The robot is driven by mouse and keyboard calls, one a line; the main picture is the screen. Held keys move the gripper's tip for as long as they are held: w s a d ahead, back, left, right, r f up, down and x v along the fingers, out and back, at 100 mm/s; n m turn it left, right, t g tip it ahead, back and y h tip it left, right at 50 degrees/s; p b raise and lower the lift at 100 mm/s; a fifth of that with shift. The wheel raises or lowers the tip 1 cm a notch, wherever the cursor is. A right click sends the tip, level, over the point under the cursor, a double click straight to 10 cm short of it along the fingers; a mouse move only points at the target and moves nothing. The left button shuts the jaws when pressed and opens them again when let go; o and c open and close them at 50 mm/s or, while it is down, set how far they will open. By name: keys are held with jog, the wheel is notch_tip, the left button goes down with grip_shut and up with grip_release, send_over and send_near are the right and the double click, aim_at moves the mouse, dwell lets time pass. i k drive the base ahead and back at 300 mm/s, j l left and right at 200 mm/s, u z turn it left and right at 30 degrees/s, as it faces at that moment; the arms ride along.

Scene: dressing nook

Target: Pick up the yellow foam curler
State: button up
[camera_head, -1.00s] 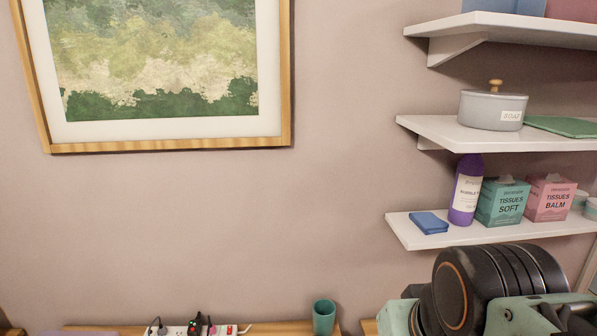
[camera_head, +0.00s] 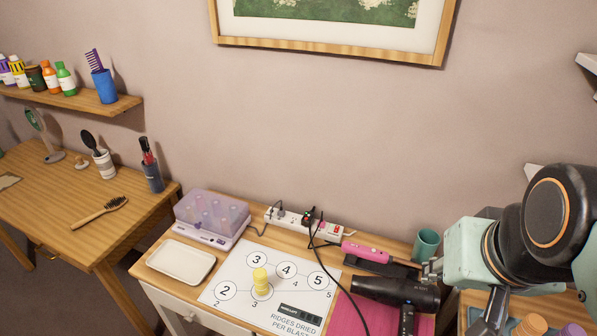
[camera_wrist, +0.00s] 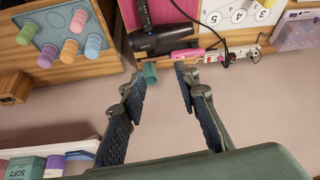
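A yellow foam curler (camera_head: 260,282) stands upright on a white printed mat (camera_head: 232,272), near the circles numbered 2 to 5. In the wrist view a small yellow piece, likely the same curler (camera_wrist: 267,3), shows at the top edge, cut off by the frame. My gripper (camera_wrist: 160,82) is open, with nothing between its fingers, well away from the yellow curler. In the head view my arm is at the right and mostly hides the gripper.
A hair dryer (camera_head: 396,291), pink styling iron (camera_head: 364,252), power strip (camera_head: 300,222), teal cup (camera_head: 426,244), white tray (camera_head: 182,262) and purple-lidded case (camera_head: 212,214) surround the mat. Several coloured curlers stand on a blue-grey tray (camera_wrist: 52,31). Shelves stand nearby.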

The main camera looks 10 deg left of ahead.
aim_at(260, 274)
jog(key=u, duration=1.05)
jog(key=k+j+u, duration=0.15)
jog(key=i+j+z, duration=0.45)
jog(key=j, duration=0.25)
jog(key=k, duration=0.05)
